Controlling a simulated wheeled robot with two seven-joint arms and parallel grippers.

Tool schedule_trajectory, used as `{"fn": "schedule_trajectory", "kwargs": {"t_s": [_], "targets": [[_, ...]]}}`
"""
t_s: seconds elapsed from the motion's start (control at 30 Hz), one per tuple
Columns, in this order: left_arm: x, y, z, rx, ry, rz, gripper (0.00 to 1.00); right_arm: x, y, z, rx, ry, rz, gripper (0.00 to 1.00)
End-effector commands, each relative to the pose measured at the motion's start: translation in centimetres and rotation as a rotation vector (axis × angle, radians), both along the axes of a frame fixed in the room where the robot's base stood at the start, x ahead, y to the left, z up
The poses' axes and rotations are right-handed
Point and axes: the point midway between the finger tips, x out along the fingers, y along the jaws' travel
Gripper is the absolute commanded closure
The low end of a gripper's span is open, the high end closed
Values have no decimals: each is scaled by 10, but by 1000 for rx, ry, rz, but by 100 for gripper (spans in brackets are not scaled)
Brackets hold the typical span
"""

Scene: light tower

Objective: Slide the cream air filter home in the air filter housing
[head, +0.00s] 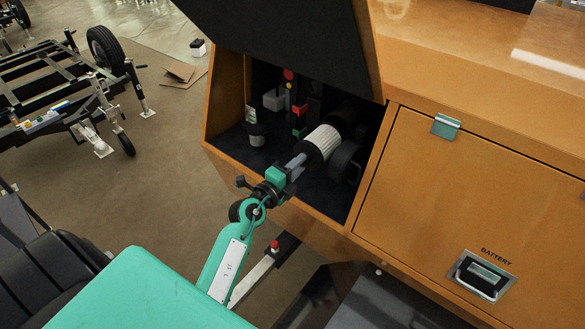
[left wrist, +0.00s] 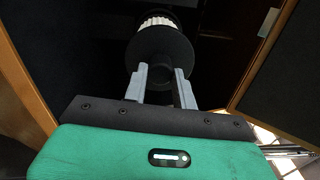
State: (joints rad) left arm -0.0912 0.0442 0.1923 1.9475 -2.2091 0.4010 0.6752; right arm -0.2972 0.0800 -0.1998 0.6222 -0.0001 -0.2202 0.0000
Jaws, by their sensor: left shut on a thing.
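The cream air filter (head: 325,139), a pleated cylinder with a black end cap, lies inside the open orange compartment. My left gripper (head: 299,160) reaches in from the front and is shut on the filter's near end. In the left wrist view the fingers of my left gripper (left wrist: 160,78) meet the black end cap (left wrist: 160,58), and the cream pleats (left wrist: 160,22) show beyond it. The dark air filter housing (head: 344,117) is at the filter's far end, mostly in shadow. I cannot tell how deep the filter sits in it. My right gripper is not in view.
A black round part (head: 345,160) sits close right of the filter. Red and green parts (head: 298,120) and a pale canister (head: 256,134) stand to its left. The raised dark door (head: 290,35) hangs above; the orange battery door (head: 440,190) is shut at right.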

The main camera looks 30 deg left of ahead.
Motion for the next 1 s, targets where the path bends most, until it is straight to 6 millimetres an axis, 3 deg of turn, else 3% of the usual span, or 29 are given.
{"fn": "schedule_trajectory", "kwargs": {"t_s": [0.2, 1.0], "targets": [[21, -3, 2, 0, -1, 0, 100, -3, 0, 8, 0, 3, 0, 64], [19, -3, 2, 1, -2, 1, 100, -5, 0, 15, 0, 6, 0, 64]]}}
